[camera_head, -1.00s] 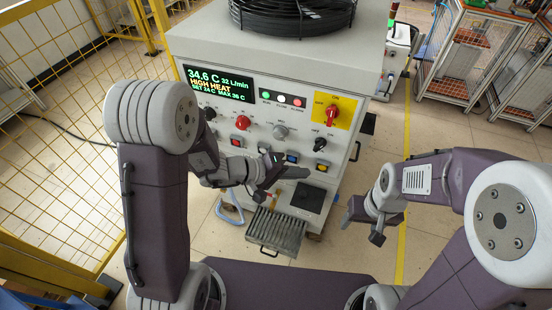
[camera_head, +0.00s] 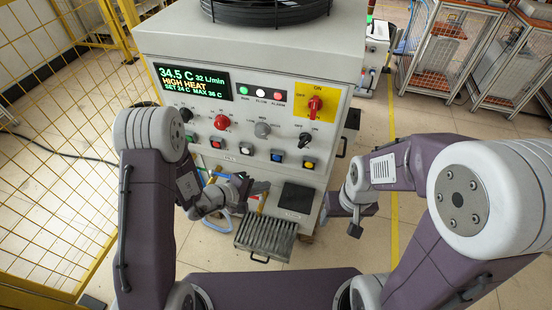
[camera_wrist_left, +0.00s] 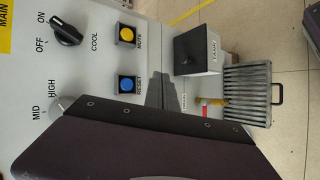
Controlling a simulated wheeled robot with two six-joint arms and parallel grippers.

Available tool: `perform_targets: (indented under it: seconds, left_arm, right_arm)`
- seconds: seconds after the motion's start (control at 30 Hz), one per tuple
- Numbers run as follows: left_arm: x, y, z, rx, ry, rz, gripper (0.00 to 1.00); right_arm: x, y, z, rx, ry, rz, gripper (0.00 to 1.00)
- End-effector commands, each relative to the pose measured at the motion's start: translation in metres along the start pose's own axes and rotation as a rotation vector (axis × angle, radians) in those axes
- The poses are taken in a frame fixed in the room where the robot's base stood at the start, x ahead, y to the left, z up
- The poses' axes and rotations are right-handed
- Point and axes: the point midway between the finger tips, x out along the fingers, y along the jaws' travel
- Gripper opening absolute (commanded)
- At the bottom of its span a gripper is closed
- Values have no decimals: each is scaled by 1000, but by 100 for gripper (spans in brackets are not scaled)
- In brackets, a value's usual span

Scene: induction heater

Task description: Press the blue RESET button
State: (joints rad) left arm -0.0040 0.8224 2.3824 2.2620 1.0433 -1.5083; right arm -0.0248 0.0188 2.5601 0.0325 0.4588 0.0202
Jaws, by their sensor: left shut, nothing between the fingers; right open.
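The blue RESET button (camera_head: 277,156) sits in the lower button row of the heater's front panel. In the left wrist view the blue button (camera_wrist_left: 127,84) shows beside its RESET label, unobstructed. My left gripper (camera_head: 264,187) is shut and empty, below the blue button and pointing right. In the left wrist view its dark fingers (camera_wrist_left: 160,82) lie between the RESET button and the black tank box. They do not cover the button; I cannot tell their gap to the panel. My right gripper (camera_head: 343,218) is open and empty, right of the cabinet's lower part.
A yellow MUTE button (camera_head: 308,164) is right of RESET, and a red button (camera_head: 217,144) is further left. A black knob (camera_head: 305,139) sits above. A black-topped tank box (camera_head: 296,197) and a ribbed tray (camera_head: 265,238) stick out below. A yellow fence (camera_head: 50,150) stands left.

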Motion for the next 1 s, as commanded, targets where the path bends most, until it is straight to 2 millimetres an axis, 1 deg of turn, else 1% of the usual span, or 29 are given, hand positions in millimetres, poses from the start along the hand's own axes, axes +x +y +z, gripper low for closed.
perform_targets:
  seconds: [0.2, 0.4, 0.43, 0.5, 0.7, 1.0]
  left_arm:
    - [18, 18, -14, 3, -1, 1, 0]
    - [39, 32, -28, 2, 0, 2, 0]
    - [43, 31, -31, 3, 0, 2, 0]
    - [49, 35, -35, 4, -1, 3, 0]
    - [58, 42, -41, 1, 0, 1, 0]
    - [58, 43, -42, 1, 0, 0, 0]
  right_arm:
    - [-15, 0, -2, 0, 0, 0, 63]
    - [-24, 0, -2, 0, 0, 0, 63]
    - [-19, 0, -2, 0, 0, 0, 63]
    - [-16, 0, -2, 0, 0, 0, 63]
    - [-13, 0, -1, 0, 0, 0, 63]
    - [-13, 0, -1, 0, 0, 0, 63]
